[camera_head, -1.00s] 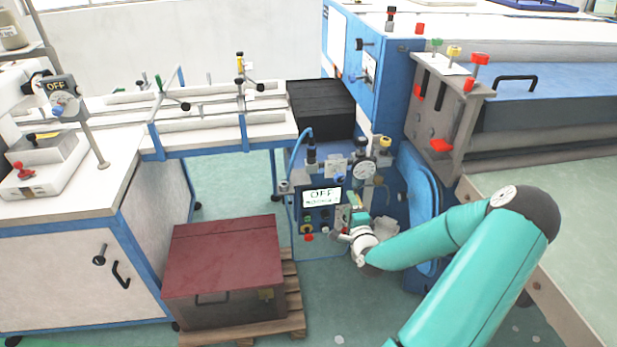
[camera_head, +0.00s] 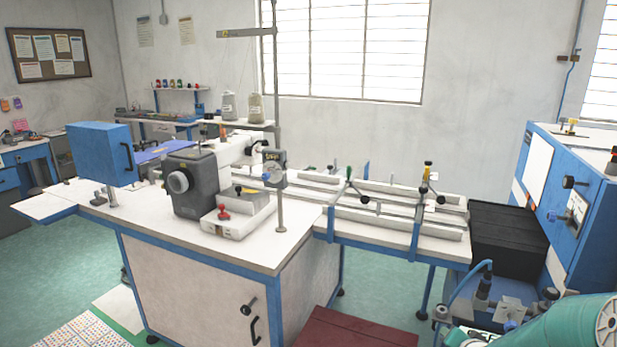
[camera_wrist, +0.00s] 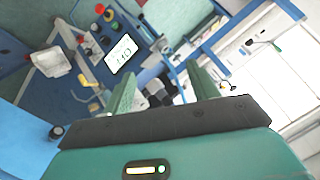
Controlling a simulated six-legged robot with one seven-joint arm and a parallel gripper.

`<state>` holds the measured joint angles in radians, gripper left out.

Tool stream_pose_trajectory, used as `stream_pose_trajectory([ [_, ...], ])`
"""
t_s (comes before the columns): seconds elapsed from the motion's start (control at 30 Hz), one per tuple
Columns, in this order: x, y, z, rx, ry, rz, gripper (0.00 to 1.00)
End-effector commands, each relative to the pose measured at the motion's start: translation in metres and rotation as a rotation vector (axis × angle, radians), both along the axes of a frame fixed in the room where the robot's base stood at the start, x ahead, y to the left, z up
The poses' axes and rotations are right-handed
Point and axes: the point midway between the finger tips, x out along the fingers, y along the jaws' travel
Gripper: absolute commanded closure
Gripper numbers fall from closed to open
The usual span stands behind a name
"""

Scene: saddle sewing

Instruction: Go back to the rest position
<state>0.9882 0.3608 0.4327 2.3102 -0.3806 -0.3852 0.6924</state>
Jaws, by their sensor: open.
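My gripper (camera_wrist: 162,82) shows in the wrist view with its two green fingers spread apart and nothing held between them. Behind the fingers, the blue control panel's lit display (camera_wrist: 121,54) appears tilted, apparently reading OFF. Coloured knobs (camera_wrist: 100,26) sit beside the display. The fingers look apart from the panel, but the exact distance cannot be told. My gripper is outside that view.
A sewing machine (camera_head: 190,182) stands on a white-topped bench (camera_head: 285,235). A rail table (camera_head: 395,238) adjoins it, followed by a black box (camera_head: 508,240) and a blue machine (camera_head: 567,205). A dark red box (camera_head: 350,332) is at the bottom. Green floor (camera_head: 75,260) is open at left.

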Motion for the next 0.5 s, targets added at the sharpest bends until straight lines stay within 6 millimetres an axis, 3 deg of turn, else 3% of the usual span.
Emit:
stream_pose_trajectory([
  [0.03, 0.0, 0.014, 0.015, -0.049, 0.038, 0.037, 0.41],
  [0.27, -0.018, 0.067, 0.069, -0.222, 0.213, 0.165, 0.41],
  [0.5, -0.057, 0.129, 0.127, -0.336, 0.337, 0.298, 0.41],
])
